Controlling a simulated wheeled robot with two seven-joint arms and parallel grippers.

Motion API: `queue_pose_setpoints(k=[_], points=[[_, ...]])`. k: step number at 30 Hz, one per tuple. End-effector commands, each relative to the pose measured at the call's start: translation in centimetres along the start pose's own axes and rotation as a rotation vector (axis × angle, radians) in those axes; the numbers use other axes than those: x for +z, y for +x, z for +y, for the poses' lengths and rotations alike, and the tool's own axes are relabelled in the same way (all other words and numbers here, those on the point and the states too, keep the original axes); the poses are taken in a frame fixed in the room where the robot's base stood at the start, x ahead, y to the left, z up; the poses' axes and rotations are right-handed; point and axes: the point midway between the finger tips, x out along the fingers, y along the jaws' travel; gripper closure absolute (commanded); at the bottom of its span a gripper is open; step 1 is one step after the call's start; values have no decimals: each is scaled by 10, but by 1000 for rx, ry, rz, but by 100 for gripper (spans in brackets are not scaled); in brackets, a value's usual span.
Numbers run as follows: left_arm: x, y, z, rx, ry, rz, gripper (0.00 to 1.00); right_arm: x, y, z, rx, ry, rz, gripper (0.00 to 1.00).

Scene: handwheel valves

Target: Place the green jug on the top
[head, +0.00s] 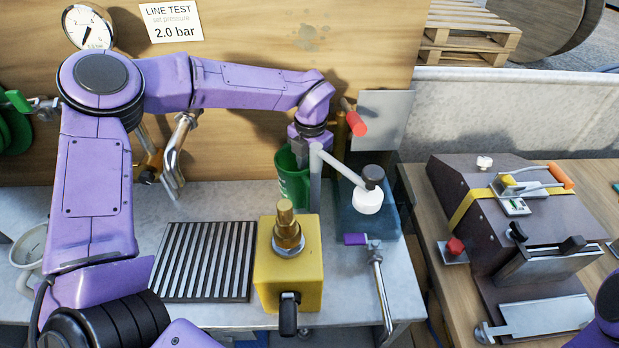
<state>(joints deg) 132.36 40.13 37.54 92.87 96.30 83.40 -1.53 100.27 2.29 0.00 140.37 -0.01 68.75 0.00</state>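The green jug (291,184) is upright at the back of the grey bench top (210,200), behind the yellow valve block (288,268). My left gripper (299,156) points down at the jug's rim from above. Its fingers are partly hidden by the wrist, the jug and a grey post, so I cannot tell whether they grip the jug's wall. I also cannot tell whether the jug's base touches the bench. My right gripper is out of view.
A slatted grate (205,262) lies left of the valve block. A grey post with a lever and white knob (368,200) stands close to the jug's right. A dark machine (510,215) sits on the right-hand table. A wooden panel (370,50) closes off the back.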

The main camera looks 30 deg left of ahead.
Motion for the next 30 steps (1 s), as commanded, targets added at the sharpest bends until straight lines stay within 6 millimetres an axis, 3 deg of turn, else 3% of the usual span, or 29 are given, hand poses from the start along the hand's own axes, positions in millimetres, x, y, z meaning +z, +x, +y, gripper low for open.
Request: queue_pose_setpoints(k=[6,10,30], points=[[0,-50,0,1,0,-2,67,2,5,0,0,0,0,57],[0,-64,0,1,1,-1,67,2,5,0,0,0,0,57],[0,-67,0,0,1,1,67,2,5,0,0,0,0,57]])
